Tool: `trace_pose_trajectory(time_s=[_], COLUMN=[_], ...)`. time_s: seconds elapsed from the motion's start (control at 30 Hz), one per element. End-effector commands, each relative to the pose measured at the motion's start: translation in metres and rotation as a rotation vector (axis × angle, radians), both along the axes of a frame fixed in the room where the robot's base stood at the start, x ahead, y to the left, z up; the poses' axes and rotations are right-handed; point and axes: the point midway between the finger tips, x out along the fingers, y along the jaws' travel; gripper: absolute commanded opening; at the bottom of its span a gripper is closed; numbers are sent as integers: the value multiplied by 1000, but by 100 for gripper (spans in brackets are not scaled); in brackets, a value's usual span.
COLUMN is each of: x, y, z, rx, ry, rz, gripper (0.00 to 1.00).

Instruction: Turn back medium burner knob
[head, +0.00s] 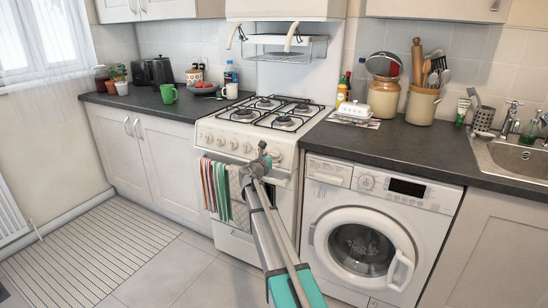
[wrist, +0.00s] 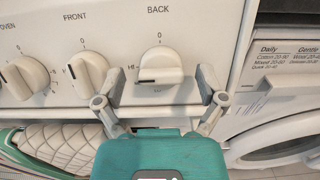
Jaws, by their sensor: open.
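The cooker (head: 270,120) has several cream knobs along its front panel, seen in the head view. In the wrist view the knob under the label BACK (wrist: 158,66) is centred. A dark mark shows at its lower left, near the "HI" print. The FRONT knob (wrist: 87,74) is to its left, with another knob (wrist: 24,78) at the far left. My gripper (wrist: 156,92) is open, with one finger on each side of and below the BACK knob. I cannot tell whether either finger touches the panel. In the head view my gripper (head: 263,156) is at the right end of the knob row and hides part of it.
Striped towels (head: 215,185) hang on the oven rail below the knobs. The washing machine (head: 365,235) stands to the right under the counter (head: 410,150). Pans supports (head: 268,111) cover the hob.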

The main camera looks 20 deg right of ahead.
Motion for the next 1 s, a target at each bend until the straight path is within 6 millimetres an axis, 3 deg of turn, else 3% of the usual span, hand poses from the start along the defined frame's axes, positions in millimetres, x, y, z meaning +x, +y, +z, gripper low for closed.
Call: trace_pose_trajectory(time_s=[0.33, 0.77, 0.8, 1.0], x=[1, 1, 2, 2], y=[-2, -1, -7, -2], z=[0, 0, 0, 0], rx=[0, 0, 0, 6], ry=[0, 0, 0, -8], rz=[0, 1, 1, -2], gripper=[90, 10, 7, 7])
